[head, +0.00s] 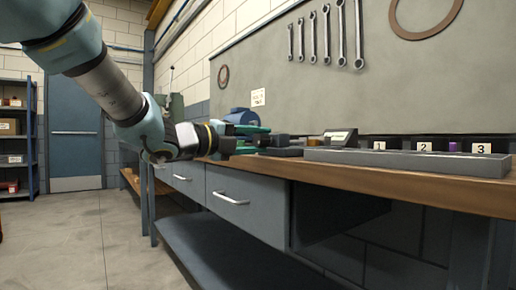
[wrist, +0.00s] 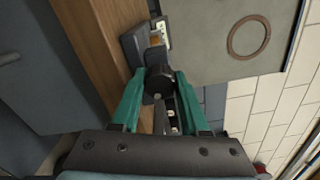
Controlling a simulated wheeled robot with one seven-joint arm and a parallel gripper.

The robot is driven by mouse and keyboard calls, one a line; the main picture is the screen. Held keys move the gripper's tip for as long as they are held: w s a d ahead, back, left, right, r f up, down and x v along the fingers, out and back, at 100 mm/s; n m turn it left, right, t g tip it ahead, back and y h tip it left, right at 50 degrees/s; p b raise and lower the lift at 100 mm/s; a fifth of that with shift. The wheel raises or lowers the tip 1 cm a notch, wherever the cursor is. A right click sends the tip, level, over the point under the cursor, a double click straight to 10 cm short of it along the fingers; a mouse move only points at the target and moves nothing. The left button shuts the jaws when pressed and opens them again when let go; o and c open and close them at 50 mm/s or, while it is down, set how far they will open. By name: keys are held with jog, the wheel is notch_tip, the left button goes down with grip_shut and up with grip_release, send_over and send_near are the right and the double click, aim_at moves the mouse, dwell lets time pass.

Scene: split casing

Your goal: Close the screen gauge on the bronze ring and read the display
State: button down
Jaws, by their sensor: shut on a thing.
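My gripper (wrist: 162,88) has its green fingertips shut on a dark, rounded block (wrist: 160,75) in the wrist view. In the head view my gripper (head: 262,140) is at the bench's far part, with a dark block (head: 277,141) at its tips. Whether this block belongs to the gauge I cannot tell. A box with a slanted, pale display (head: 341,135), likely the screen gauge, stands on the bench to the right of my gripper. Its reading is too small to make out. A small bronze-coloured patch (wrist: 154,40) shows beyond the block; whether it is the bronze ring is unclear.
A long grey tray (head: 420,162) lies along the wooden bench (head: 440,187), with black bins numbered 1 to 3 behind it. A blue machine (head: 241,117) stands behind my gripper. Wrenches (head: 326,35) and a large brown ring (head: 425,33) hang on the board.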

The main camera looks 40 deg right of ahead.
dwell(0.4)
jog(key=shift+c, duration=2)
grip_release()
jog(key=shift+r+p, duration=0.1)
jog(key=shift+p, duration=0.2)
